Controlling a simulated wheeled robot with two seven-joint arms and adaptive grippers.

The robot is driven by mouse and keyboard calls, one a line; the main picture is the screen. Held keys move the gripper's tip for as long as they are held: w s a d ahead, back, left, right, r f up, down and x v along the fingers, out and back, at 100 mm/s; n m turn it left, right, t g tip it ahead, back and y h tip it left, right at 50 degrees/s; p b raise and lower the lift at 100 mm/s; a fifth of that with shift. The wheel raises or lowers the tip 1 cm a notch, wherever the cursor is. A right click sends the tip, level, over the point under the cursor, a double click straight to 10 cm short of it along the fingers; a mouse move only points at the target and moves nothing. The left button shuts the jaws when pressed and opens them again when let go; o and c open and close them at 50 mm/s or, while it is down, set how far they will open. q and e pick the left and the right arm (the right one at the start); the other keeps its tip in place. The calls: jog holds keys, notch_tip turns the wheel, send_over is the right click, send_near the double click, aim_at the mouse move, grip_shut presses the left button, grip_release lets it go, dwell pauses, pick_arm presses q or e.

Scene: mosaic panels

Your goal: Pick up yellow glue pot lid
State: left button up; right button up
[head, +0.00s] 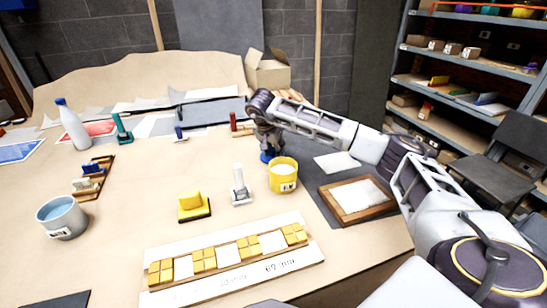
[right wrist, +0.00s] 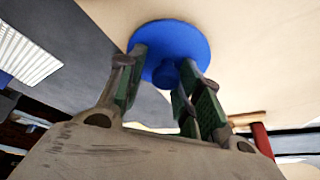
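The yellow pot (head: 283,183) stands open on the table, with pale contents and a label on its front. A round blue lid (head: 266,157) with a small knob is just behind and left of it, partly hidden by my right gripper. My right gripper (head: 264,145) reaches down over this lid. In the right wrist view the blue lid (right wrist: 190,42) lies beyond the fingertips (right wrist: 164,64). The fingers are spread apart on either side of the knob, with gaps showing, so they look open. I see no yellow lid. My left gripper is not in view.
A white stamp-like tool (head: 240,188) and a yellow block tool (head: 194,206) stand left of the pot. A wooden frame (head: 357,200) lies to its right. The mosaic panel (head: 232,262) lies in front. A grey pot (head: 62,218) stands far left.

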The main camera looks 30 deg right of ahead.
aim_at(273, 149)
jog(key=shift+s+a+f, duration=0.1)
jog(key=shift+s+f, duration=0.1)
jog(key=shift+f, duration=0.4)
jog(key=shift+c, duration=0.2)
jog(key=shift+r, duration=0.25)
jog(key=shift+w+r, duration=0.1)
jog(key=shift+r, duration=0.15)
jog(key=shift+c, duration=1.2)
notch_tip(273, 149, up, 4)
jog(key=shift+w+f, duration=0.15)
jog(key=shift+f, duration=0.1)
grip_shut()
notch_tip(273, 149, up, 6)
jog(key=shift+f+p, duration=0.25)
jog(key=shift+p, duration=0.2)
jog(key=shift+r, duration=0.25)
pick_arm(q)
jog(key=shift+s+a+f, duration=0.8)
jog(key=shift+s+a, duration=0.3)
